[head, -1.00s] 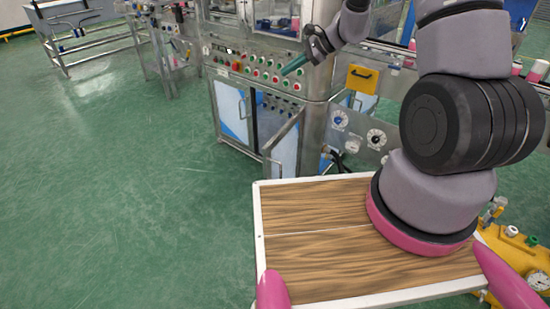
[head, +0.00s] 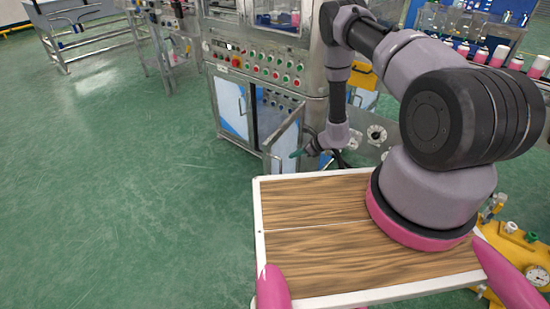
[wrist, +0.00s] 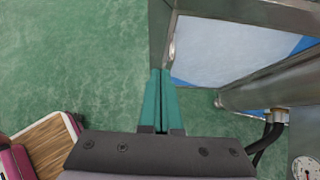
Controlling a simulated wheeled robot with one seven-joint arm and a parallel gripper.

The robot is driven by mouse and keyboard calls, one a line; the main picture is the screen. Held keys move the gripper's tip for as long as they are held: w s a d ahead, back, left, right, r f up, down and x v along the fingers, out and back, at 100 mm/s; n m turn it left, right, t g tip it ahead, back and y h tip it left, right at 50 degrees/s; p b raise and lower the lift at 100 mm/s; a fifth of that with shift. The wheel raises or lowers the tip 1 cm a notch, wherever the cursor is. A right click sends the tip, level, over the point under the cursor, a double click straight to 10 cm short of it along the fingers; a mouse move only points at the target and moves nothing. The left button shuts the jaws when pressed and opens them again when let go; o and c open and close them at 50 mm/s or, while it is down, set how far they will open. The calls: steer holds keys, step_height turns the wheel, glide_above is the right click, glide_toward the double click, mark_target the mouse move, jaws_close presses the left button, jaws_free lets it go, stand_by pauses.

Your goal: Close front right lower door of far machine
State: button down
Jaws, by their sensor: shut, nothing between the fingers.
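The far machine (head: 310,75) is a steel cabinet with rows of buttons on a sloped panel. Its front right lower door (head: 285,135) stands swung outward, showing the dark cabinet opening (head: 265,112) beside it. The front left lower door (head: 231,107) looks shut. My gripper (head: 297,154), with shut green fingers, is low at the open door's outer end. In the wrist view, the green fingertips (wrist: 161,72) lie close beside the door's steel frame (wrist: 159,30), with nothing between them. I cannot tell whether they touch the door.
A steel post with a black hose (wrist: 270,135) stands right of the fingers in the wrist view. My wooden-topped base is close in front. Gauges and a yellow unit (head: 525,262) are at right. The green floor (head: 130,180) at left is clear.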

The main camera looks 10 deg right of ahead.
mark_target(269, 159)
steer(key=x, duration=0.3)
steer(key=r+x, duration=0.1)
steer(key=x, duration=0.2)
steer(key=w+a+x, duration=0.1)
steer(key=x, duration=0.3)
steer(key=shift+a+r, duration=0.15)
steer(key=shift+r, duration=0.05)
steer(key=shift+w+a, duration=0.25)
steer(key=shift+a, duration=0.15)
